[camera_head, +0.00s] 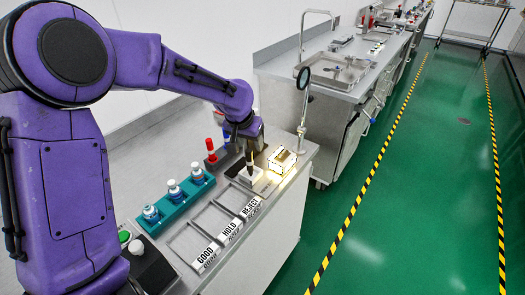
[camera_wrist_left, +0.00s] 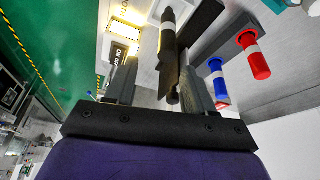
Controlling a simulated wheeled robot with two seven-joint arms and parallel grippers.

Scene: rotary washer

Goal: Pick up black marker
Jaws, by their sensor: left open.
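The black marker (camera_head: 250,163) stands upright at a small white block (camera_head: 252,180) near the back of the bench. In the left wrist view the marker (camera_wrist_left: 168,48) has a pale band near its far end and lies between my spread fingers, nearer the right one. My left gripper (camera_wrist_left: 160,68) is open around it; a gap shows at the left finger, and I cannot tell whether the right finger touches. In the head view my left gripper (camera_head: 246,146) partly hides the marker's top. My right gripper is not in view.
A red marker (camera_wrist_left: 252,55) and a blue marker (camera_wrist_left: 218,80) stand close beside the gripper. A teal rack (camera_head: 176,203) with capped vials, GOOD, HOLD and REJECT trays (camera_head: 228,232), and a lit box (camera_head: 282,158) are nearby. A magnifier stand (camera_head: 303,100) rises at the right.

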